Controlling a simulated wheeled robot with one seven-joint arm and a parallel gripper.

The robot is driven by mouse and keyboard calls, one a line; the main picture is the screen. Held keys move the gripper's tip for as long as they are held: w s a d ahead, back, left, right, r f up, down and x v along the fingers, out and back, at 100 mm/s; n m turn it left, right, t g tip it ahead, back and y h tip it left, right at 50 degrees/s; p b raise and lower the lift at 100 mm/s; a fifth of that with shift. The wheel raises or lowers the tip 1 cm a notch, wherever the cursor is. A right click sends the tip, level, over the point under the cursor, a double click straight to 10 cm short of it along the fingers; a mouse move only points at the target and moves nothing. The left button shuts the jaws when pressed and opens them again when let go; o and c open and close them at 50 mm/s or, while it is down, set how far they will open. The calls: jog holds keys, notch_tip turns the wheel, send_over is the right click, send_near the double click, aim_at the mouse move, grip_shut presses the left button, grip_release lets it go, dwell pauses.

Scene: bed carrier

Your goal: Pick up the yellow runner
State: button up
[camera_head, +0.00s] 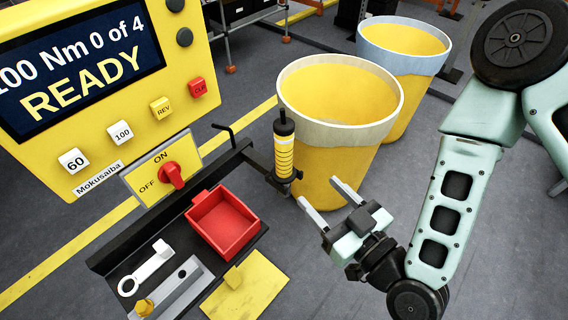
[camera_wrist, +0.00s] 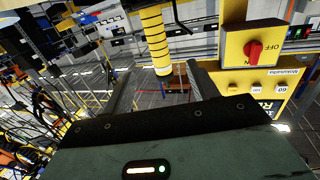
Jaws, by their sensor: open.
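The yellow runner (camera_head: 284,152) is a yellow cylinder with dark rings and a black top. It stands upright in a dark holder at the right end of the black shelf. My gripper (camera_head: 319,190) is open and empty, to the right of the runner and apart from it. In the wrist view the runner (camera_wrist: 154,40) shows ahead, lined up between the two open fingers of my gripper (camera_wrist: 158,75). Nothing lies between the fingers.
A yellow control panel (camera_head: 190,60) reading READY stands left, with an ON/OFF switch box (camera_head: 160,170) below. Two yellow bins (camera_head: 335,150) (camera_head: 404,60) stand behind.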

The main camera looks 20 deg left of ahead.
aim_at(289, 153)
jog(key=x, duration=0.2)
jog(key=p+x, duration=0.1)
jog(key=x, duration=0.2)
jog(key=r+x, duration=0.1)
jog(key=x, duration=0.1)
jog(key=shift+w+p, duration=0.2)
jog(key=shift+p, duration=0.2)
jog(key=shift+p+x, duration=0.6)
jog(key=shift+x, duration=2.65)
grip_shut()
jog(key=shift+r, duration=0.1)
